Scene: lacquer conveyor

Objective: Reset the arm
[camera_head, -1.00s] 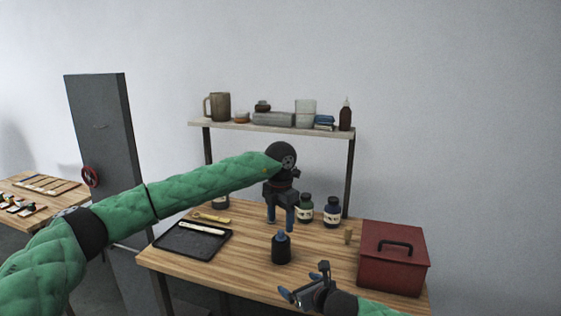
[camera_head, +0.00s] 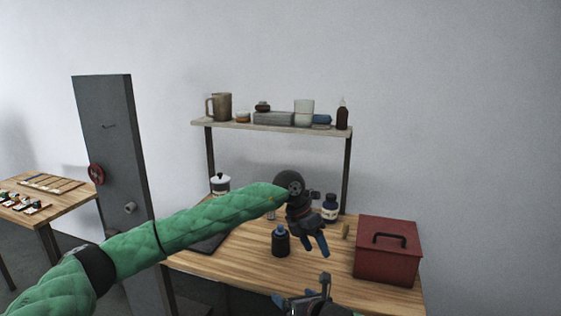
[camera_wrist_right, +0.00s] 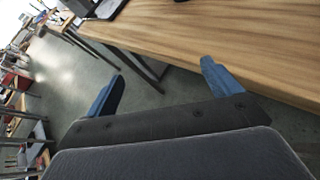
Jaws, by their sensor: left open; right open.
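My left arm, in a green quilted sleeve, reaches across the wooden table (camera_head: 245,268) in the head view. My left gripper (camera_head: 317,247) is open and empty, its blue fingers pointing down to the right, just right of a dark bottle (camera_head: 280,242). My right gripper (camera_head: 296,299) is low at the front of the table, partly cut off by the bottom edge. In the right wrist view its two blue fingers (camera_wrist_right: 160,80) stand wide apart with nothing between them, near the table's edge.
A red box with a black handle (camera_head: 388,250) stands at the table's right. A black tray (camera_head: 208,244) is partly hidden behind my left arm. A labelled bottle (camera_head: 330,208) stands behind my left gripper. A shelf (camera_head: 270,128) holds cups and boxes. A side table (camera_head: 60,203) is at left.

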